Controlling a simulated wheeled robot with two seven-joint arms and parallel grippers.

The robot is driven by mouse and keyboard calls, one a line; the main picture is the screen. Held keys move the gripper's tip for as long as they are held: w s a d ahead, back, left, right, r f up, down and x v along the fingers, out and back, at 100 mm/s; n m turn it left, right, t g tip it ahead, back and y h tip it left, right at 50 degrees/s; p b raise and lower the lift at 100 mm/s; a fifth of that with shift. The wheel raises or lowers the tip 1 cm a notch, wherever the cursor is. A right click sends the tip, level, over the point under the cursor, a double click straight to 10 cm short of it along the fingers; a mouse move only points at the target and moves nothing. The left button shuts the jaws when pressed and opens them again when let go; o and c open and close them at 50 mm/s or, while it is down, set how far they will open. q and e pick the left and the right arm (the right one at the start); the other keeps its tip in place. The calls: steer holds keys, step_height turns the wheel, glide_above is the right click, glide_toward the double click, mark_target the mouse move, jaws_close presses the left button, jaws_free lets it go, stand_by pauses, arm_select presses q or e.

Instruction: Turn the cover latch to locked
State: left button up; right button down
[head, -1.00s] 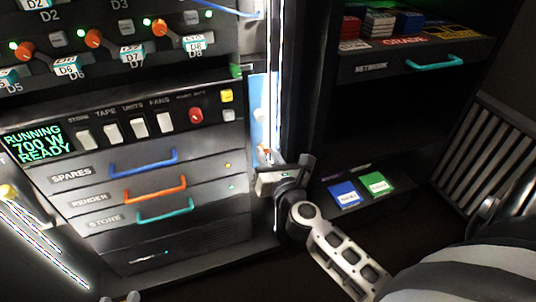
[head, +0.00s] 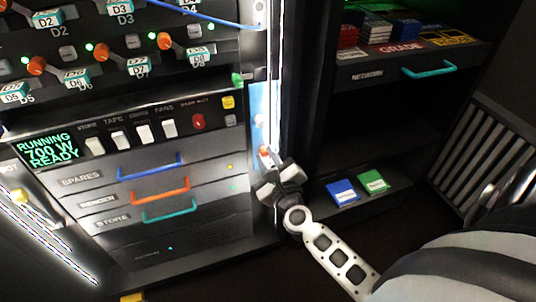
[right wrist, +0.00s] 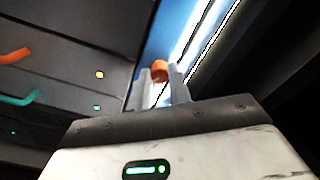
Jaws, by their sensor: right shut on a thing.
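The cover latch shows as a small orange knob (head: 265,152) low on the narrow blue strip (head: 262,105) beside the dark cabinet. My right gripper (head: 270,164) reaches it from below and is tilted. In the right wrist view, the orange knob (right wrist: 159,70) sits at the fingertips of my right gripper (right wrist: 164,82), which is shut on it. The fingers partly hide the latch, so its exact angle cannot be told. My left gripper is not in view.
Left of the strip are drawers with blue (head: 150,166), orange (head: 160,192) and teal (head: 166,210) handles. A bright vertical light bar (head: 274,80) runs beside the strip. On the right, an open shelf holds a blue box (head: 342,190) and a green box (head: 373,181).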

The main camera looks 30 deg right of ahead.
steer(key=n+p, duration=0.1)
steer(key=n, duration=0.2)
steer(key=shift+n, duration=0.4)
steer(key=shift+n+p, duration=0.6)
steer(key=shift+n, duration=0.8)
steer(key=shift+n+p, duration=0.5)
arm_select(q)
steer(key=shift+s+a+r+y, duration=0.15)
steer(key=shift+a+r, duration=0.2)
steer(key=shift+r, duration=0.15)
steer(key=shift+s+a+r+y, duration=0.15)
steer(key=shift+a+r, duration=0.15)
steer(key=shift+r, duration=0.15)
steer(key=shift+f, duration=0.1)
arm_select(e)
steer(key=c, duration=1.3)
jaws_free()
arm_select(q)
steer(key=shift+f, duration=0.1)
arm_select(e)
steer(key=shift+n, duration=0.3)
steer(key=shift+s, duration=0.1)
